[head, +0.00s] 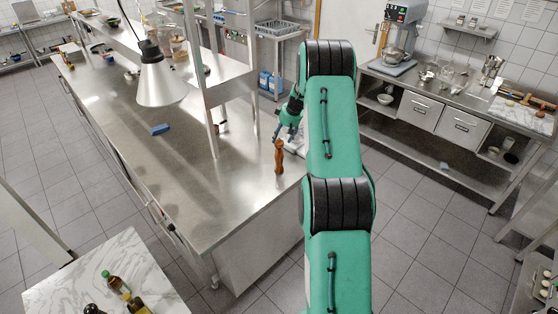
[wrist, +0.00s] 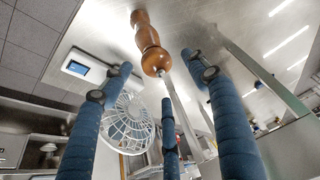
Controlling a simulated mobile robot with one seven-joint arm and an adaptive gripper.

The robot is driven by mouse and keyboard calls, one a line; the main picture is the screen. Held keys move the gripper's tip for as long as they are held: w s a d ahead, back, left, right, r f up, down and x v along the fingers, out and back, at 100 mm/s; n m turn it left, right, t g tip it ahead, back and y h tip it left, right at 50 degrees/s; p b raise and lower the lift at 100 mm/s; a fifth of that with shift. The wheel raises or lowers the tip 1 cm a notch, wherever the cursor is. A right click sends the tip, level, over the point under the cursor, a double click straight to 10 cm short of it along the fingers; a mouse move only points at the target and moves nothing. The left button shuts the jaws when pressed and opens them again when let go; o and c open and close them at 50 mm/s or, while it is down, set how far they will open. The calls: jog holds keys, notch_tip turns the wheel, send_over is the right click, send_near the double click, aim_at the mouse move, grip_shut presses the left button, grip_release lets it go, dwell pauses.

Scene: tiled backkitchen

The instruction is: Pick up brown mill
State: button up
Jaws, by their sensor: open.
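The brown mill (head: 279,157) stands upright on the steel counter near its right edge, in front of my arm in the head view. In the wrist view the mill (wrist: 150,40) shows upside down at the top, its round knob towards my fingers. My gripper (head: 287,118) is just behind and above the mill in the head view, partly hidden by my arm. Its blue fingers (wrist: 160,75) are spread with nothing between them. The mill appears beyond the fingertips, not held; the exact gap is hard to judge.
A white fan (wrist: 128,122) is close to the fingers in the wrist view. Shelf posts (head: 211,120) rise from the counter to the left, and a lamp (head: 160,80) hangs over it. A blue item (head: 160,129) lies farther left. The counter in front of the mill is clear.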

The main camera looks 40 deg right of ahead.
aim_at(279, 141)
jog(key=shift+w+f, duration=0.15)
jog(key=shift+f, duration=0.15)
jog(key=shift+f, duration=0.1)
jog(key=shift+p+x, duration=0.8)
jog(key=shift+x, duration=1.7)
jog(key=shift+d, duration=0.1)
grip_shut()
jog(key=shift+r, duration=0.2)
